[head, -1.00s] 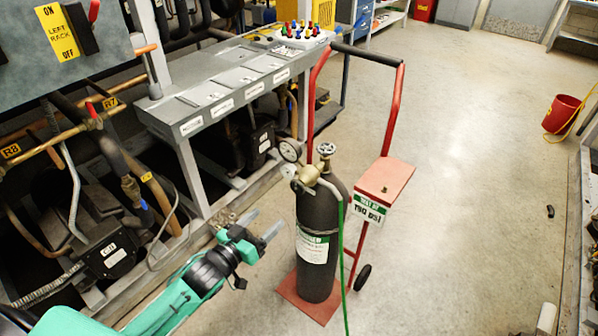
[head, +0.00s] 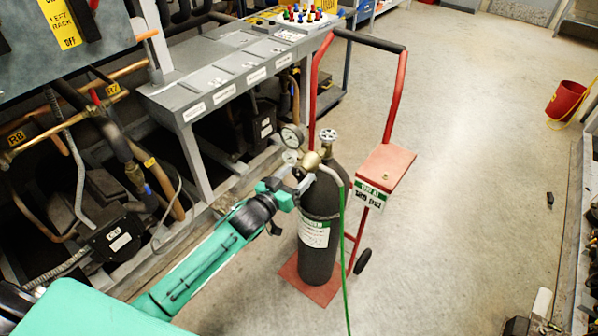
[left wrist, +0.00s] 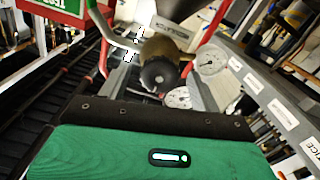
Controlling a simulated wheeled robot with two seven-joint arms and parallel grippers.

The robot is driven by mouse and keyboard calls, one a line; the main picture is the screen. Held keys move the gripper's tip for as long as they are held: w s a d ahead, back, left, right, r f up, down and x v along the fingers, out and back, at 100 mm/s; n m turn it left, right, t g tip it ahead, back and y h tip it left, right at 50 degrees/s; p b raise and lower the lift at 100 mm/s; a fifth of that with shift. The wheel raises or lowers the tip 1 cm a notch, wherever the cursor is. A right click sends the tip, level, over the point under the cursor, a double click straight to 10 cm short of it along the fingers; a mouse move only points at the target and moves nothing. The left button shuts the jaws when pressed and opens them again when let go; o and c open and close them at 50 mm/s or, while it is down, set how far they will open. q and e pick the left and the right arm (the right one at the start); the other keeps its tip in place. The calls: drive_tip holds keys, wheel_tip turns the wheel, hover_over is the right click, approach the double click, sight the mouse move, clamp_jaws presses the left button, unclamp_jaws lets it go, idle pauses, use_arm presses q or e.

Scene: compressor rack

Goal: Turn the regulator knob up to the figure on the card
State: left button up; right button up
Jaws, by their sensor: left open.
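The brass regulator (head: 311,161) sits on top of the dark gas cylinder (head: 318,262). In the left wrist view its round black knob (left wrist: 158,75) faces the camera, between the two fingers. One pressure gauge (head: 292,137) stands up on the regulator; two gauges show in the wrist view, and I cannot read their figures. My left gripper (head: 301,178) is open at the regulator, with its fingers either side of the knob; contact cannot be told. The green-and-white card (head: 370,194) hangs on the red trolley's shelf; its figure is blurred now. My right gripper is not in view.
The red trolley (head: 396,95) carries the cylinder, and a green hose (head: 343,245) runs down in front. The grey rack bench (head: 215,93) with pipes and compressors is at left. Floor right of the trolley is mostly clear.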

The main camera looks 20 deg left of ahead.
use_arm(q)
drive_tip(key=shift+w+d, duration=0.15)
drive_tip(key=shift+w, duration=0.3)
drive_tip(key=shift+w+d, duration=0.15)
drive_tip(key=shift+w, duration=0.2)
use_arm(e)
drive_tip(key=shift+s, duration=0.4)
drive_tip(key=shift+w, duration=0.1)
use_arm(q)
drive_tip(key=c, duration=1)
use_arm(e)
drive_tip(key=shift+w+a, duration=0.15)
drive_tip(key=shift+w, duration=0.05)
